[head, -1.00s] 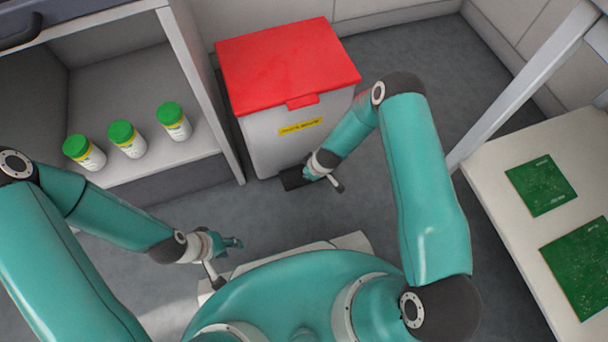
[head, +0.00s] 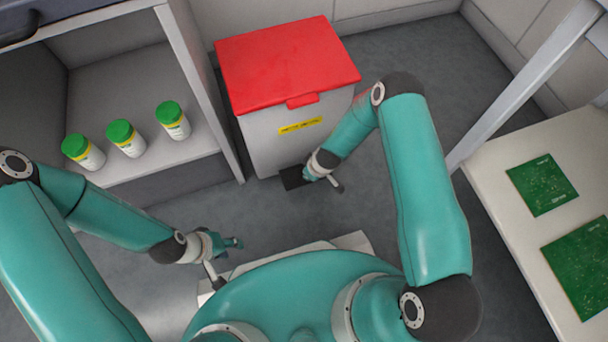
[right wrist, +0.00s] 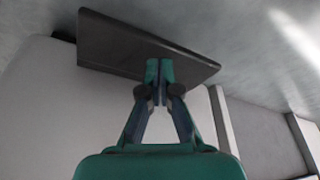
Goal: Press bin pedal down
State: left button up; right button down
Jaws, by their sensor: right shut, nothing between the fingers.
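The bin (head: 262,140) is pale grey with a red lid (head: 285,62) and a yellow label. It stands on the floor in the head view, and its lid looks shut. A flat dark pedal (head: 291,179) sticks out low at its front and shows large in the right wrist view (right wrist: 115,43). My right gripper (head: 307,175) is shut and empty, with its fingertips (right wrist: 158,68) at the pedal's face, seemingly touching it. The gripper partly hides the pedal. My left gripper (head: 238,243) hangs away from the bin, near my base; its fingers are too small to read.
A cabinet left of the bin has an open shelf (head: 110,90) with three green-capped bottles (head: 126,139). At the right is a pale trolley top (head: 500,150) with green circuit boards (head: 541,185). Grey floor (head: 400,45) is clear right of the bin.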

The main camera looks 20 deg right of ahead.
jog(key=shift+f+b, duration=1.6)
jog(key=shift+f, duration=0.7)
jog(key=shift+r, duration=0.2)
notch_tip(320, 180, up, 10)
jog(key=p, duration=0.9)
